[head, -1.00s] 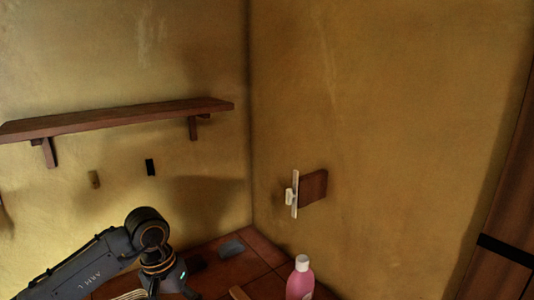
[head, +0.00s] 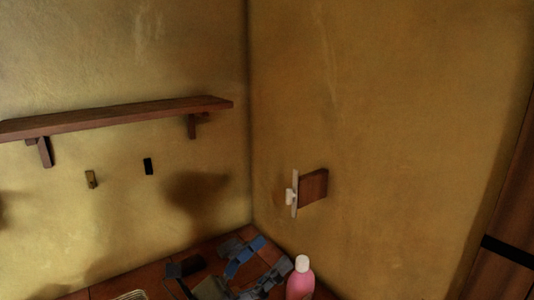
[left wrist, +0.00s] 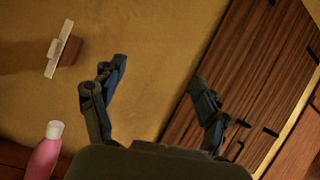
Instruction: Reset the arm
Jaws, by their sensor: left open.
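My left gripper (head: 266,257) shows at the bottom of the head view, over the tiled counter corner. Its two blue-grey fingers are spread apart with nothing between them. In the left wrist view the same open fingers (left wrist: 158,80) frame bare yellow wall and the edge of a dark wooden panel. The gripper is left of a pink bottle with a white cap (head: 300,284) in the head view. My right gripper is in neither view.
The pink bottle stands upright on the brown tiled counter (head: 110,288). A white fixture on a wooden block (head: 313,187) is on the right wall. A wooden shelf (head: 120,114) runs along the left wall. A dark wooden panel (left wrist: 235,70) fills the wrist view's right side.

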